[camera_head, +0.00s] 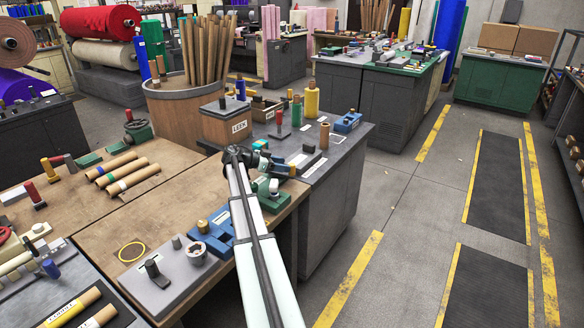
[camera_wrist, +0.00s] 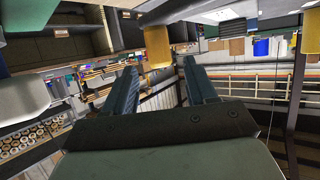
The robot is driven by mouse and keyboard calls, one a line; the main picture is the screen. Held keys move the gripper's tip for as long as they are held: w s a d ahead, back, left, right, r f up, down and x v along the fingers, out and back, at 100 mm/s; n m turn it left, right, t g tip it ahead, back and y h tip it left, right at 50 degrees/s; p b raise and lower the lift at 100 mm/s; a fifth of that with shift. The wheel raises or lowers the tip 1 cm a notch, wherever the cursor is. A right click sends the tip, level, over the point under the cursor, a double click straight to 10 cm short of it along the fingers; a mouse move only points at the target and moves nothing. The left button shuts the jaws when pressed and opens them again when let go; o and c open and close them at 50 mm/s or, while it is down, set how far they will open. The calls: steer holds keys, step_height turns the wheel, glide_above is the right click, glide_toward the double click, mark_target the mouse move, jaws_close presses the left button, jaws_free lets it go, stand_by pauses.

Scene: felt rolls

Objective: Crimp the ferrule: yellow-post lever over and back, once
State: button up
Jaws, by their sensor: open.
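My gripper (camera_wrist: 160,64) is open in the wrist view, its two blue-grey fingers apart with nothing held. A yellow, post-like piece (camera_wrist: 157,42) shows beyond and between the fingertips; I cannot tell its distance or whether it is the lever's post. In the head view my gripper (camera_head: 287,170) is at the bench edge, above a small green fixture (camera_head: 268,197). A yellow post (camera_head: 312,98) stands upright at the back of the grey bench. Another yellow post (camera_head: 47,170) stands on the left bench beside a red-handled piece. I cannot make out the ferrule.
A blue fixture (camera_head: 208,240) and a grey plate (camera_head: 172,277) lie left of my arm. A labelled wooden box (camera_head: 226,124) and a tub of cardboard tubes (camera_head: 178,110) stand behind. Several tan rolls (camera_head: 122,172) lie on the left bench. Open floor (camera_head: 400,200) lies to the right.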

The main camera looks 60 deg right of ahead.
mark_target(292, 164)
steer(key=shift+x, duration=2.65)
steer(key=shift+s+r, duration=0.1)
steer(key=shift+c, duration=0.3)
jaws_close()
